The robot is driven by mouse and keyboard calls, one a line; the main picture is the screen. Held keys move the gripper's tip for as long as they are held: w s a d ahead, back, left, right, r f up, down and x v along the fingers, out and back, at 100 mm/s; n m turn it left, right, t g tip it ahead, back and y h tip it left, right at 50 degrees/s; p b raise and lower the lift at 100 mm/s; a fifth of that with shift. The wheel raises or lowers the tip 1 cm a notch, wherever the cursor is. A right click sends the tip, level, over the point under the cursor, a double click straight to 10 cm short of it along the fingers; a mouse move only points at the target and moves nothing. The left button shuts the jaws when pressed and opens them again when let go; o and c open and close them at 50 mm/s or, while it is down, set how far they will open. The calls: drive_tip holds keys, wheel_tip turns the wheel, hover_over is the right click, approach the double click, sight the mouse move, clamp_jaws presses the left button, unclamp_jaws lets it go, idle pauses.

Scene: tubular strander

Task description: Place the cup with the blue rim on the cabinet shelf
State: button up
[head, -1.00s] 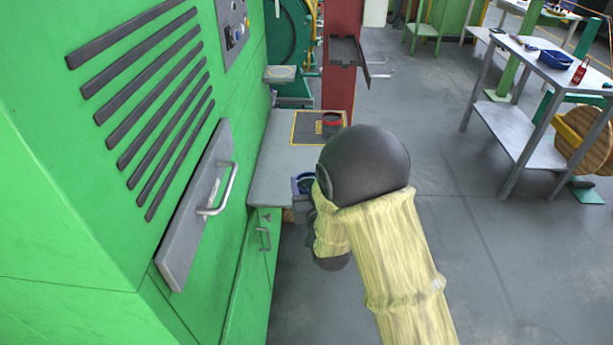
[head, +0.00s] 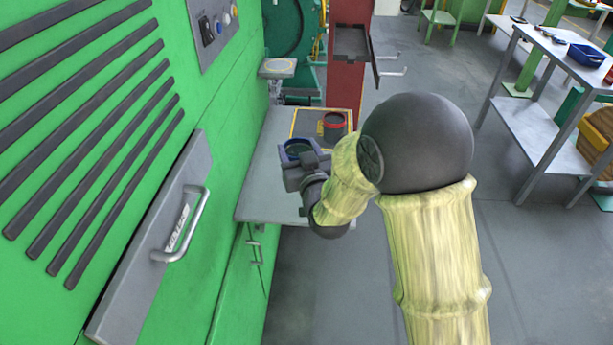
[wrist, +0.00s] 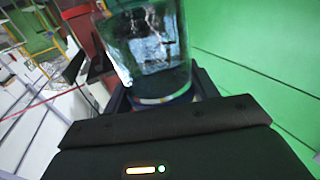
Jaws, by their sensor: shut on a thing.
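The cup with the blue rim (head: 297,149) is in my gripper (head: 302,168), over the grey shelf (head: 262,196) that juts from the green cabinet. In the wrist view the cup (wrist: 147,45) looks dark and glassy, with a blue band at its near end. The fingers of my gripper (wrist: 162,97) are shut on it from both sides. I cannot tell whether the cup touches the shelf or hangs just above it. My gripper hides part of its lower side in the head view.
A dark cup with a red rim (head: 334,126) stands on the yellow-edged dark square (head: 311,116) at the shelf's far end. A red post (head: 347,85) with a black tray (head: 351,42) rises behind. A handled grey panel (head: 150,240) is at left.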

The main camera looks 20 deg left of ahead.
drive_tip(key=shift+w+r, duration=0.1)
drive_tip(key=shift+w, duration=0.1)
drive_tip(key=shift+s, duration=0.1)
drive_tip(key=shift+f, duration=3.15)
drive_tip(key=shift+f+b, duration=0.35)
drive_tip(key=shift+f, duration=1.5)
drive_tip(key=shift+f, duration=0.2)
drive_tip(key=o, duration=1.1)
drive_tip(key=shift+r, duration=0.1)
